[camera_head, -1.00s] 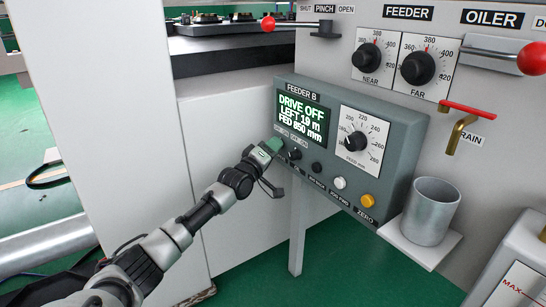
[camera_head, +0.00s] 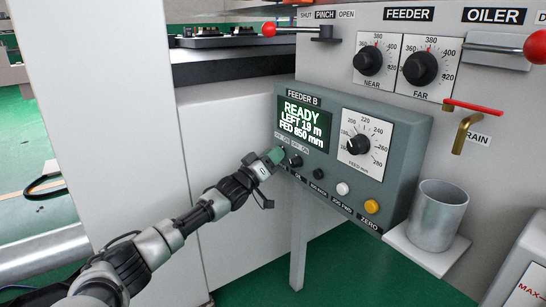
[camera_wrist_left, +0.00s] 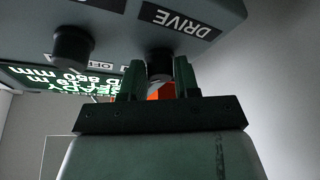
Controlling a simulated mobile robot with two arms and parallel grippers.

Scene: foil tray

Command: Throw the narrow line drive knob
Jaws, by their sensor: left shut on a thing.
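The drive knob (camera_wrist_left: 160,65) is a small dark knob below the white-on-black DRIVE label (camera_wrist_left: 180,18) in the left wrist view. My left gripper (camera_wrist_left: 158,75) has a finger on each side of it and is shut on it. In the head view my left gripper (camera_head: 276,156) is at the left end of the grey FEEDER B box (camera_head: 400,135), hiding the drive knob. The green-lettered screen (camera_head: 303,122) reads READY, LEFT 19 m, FED 850 mm. My right gripper is not in view.
A second dark knob (camera_head: 295,161) sits just right of my gripper. Further right are a black button (camera_head: 319,174), a white button (camera_head: 342,188), a yellow button (camera_head: 372,206) and the feed dial (camera_head: 358,145). A metal cup (camera_head: 438,215) stands on a shelf at the right.

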